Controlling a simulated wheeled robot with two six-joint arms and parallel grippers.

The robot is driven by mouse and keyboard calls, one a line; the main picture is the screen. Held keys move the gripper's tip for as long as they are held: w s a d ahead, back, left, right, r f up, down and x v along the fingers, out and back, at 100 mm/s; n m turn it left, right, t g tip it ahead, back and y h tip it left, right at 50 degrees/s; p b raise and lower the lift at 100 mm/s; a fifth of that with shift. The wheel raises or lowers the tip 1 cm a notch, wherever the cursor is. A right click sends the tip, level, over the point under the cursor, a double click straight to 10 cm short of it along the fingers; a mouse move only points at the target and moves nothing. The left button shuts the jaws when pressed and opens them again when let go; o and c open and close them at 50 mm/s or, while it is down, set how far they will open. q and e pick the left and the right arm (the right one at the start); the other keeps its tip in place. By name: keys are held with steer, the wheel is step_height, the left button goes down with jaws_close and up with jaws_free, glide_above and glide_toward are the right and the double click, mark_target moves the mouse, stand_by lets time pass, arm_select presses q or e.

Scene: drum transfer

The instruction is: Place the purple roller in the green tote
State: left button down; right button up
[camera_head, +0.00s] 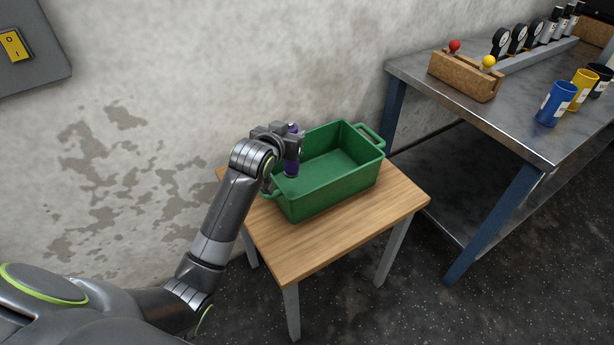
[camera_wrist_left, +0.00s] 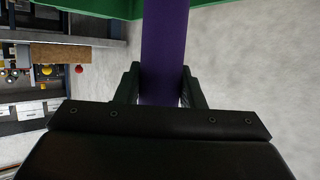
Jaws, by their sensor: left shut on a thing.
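The purple roller (camera_head: 291,165) is upright in my left gripper (camera_head: 287,148), at the left end of the green tote (camera_head: 340,188). In the left wrist view the purple roller (camera_wrist_left: 164,50) stands between the two fingers of my left gripper (camera_wrist_left: 164,88), which is shut on it. The green tote sits on a small wooden table and looks empty where its floor shows. A green strip of the tote (camera_wrist_left: 110,8) crosses the top of the wrist view. I cannot tell whether the roller touches the tote. My right gripper is not in view.
The wooden table (camera_head: 300,248) has free room in front of the tote. A metal workbench (camera_head: 480,110) stands at the right with a cork block (camera_head: 465,77), a blue cup (camera_head: 556,103), a yellow cup (camera_head: 582,90) and several bottles. A stained wall is behind.

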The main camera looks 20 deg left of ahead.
mark_target(288, 163)
arm_select(q)
steer(key=shift+f+b, duration=0.55)
steer(key=shift+f, duration=3.45)
steer(key=c, duration=0.9)
jaws_free()
steer(key=shift+f, duration=0.2)
steer(key=shift+c, duration=0.2)
